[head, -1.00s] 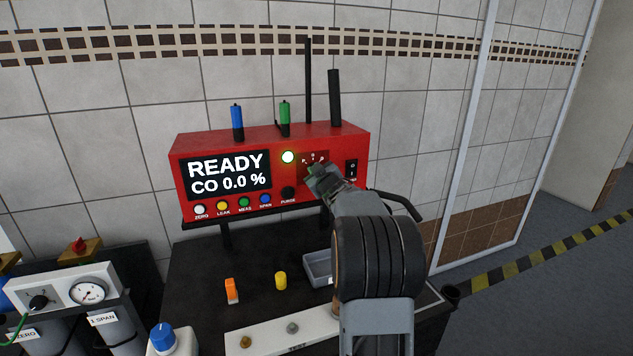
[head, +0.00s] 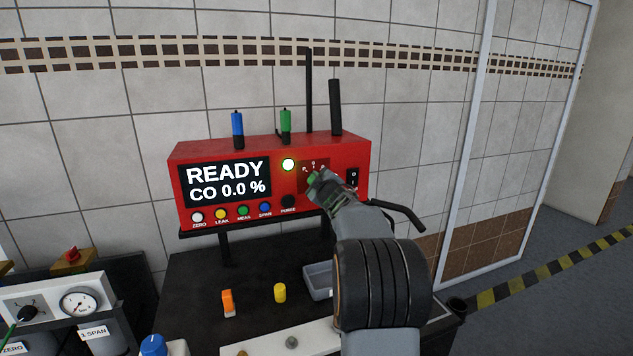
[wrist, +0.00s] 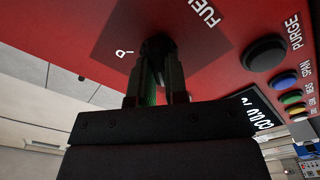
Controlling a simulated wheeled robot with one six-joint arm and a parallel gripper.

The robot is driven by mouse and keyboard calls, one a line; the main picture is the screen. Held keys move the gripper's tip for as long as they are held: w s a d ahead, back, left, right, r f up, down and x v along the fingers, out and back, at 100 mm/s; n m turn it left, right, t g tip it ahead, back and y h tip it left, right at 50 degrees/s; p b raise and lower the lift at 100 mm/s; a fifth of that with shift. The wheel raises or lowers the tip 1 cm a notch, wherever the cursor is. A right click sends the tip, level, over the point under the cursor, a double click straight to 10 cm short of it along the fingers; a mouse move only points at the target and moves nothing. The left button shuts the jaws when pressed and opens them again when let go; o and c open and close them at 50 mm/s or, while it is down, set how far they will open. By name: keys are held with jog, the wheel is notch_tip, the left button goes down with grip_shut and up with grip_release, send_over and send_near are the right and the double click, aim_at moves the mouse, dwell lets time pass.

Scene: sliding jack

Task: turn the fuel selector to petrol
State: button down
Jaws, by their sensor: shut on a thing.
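The fuel selector (wrist: 157,46) is a small dark knob on a dark plate (wrist: 118,30) marked "FUEL" on the red analyser's front. In the wrist view my gripper (wrist: 158,62) has its two fingers closed around the knob. One letter mark, "P", shows beside the knob in the wrist view. The knob's exact pointing direction cannot be made out.
The red analyser (head: 220,217) shows "READY CO 0.0 %". A black PURGE button (wrist: 264,54) and several coloured buttons lie beside the plate. A rocker switch (head: 353,179) is right of my gripper. An orange piece (head: 228,303), a yellow piece (head: 280,293) and a grey tray (head: 318,283) sit below.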

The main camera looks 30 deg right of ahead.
jog(key=c, duration=1.1)
grip_release()
jog(key=shift+c, duration=0.2)
jog(key=shift+s, duration=0.1)
jog(key=v, duration=1.3)
jog(key=shift+s+b, duration=0.3)
jog(key=shift+b, duration=0.15)
jog(key=shift+a, duration=0.1)
